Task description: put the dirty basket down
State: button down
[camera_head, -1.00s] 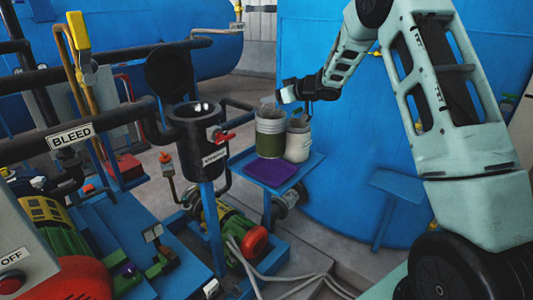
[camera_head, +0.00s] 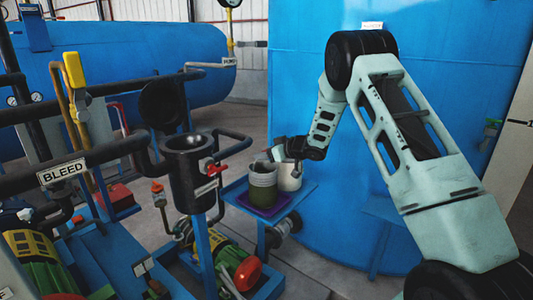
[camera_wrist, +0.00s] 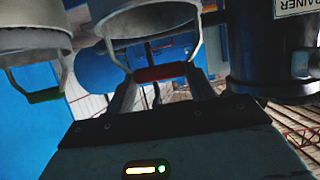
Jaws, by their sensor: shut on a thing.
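The dirty basket (camera_head: 262,188), a grey-rimmed can with a dark olive lower part, is upright over the purple pad (camera_head: 243,207) on the small blue stand. Its base appears at the pad, but I cannot tell whether it touches. My gripper (camera_head: 278,152) is at the basket's top, shut on its handle. In the wrist view, the basket (camera_wrist: 150,20) shows from its rim side, with its red-gripped handle (camera_wrist: 160,72) between my fingers. A second, whitish basket (camera_head: 289,178) stands close behind to the right; its green-gripped handle (camera_wrist: 45,95) hangs free in the wrist view.
The blue stand (camera_head: 305,187) is small, with little bare top. Left of it is the black strainer pot (camera_head: 188,170) with an open lid (camera_head: 163,105) and a red valve handle (camera_head: 224,170). A large blue tank (camera_head: 330,220) rises close behind and to the right.

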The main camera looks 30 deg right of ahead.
jog(key=c, duration=0.5)
grip_release()
jog(key=shift+f, duration=0.1)
jog(key=b+v, duration=0.2)
jog(key=v, duration=1)
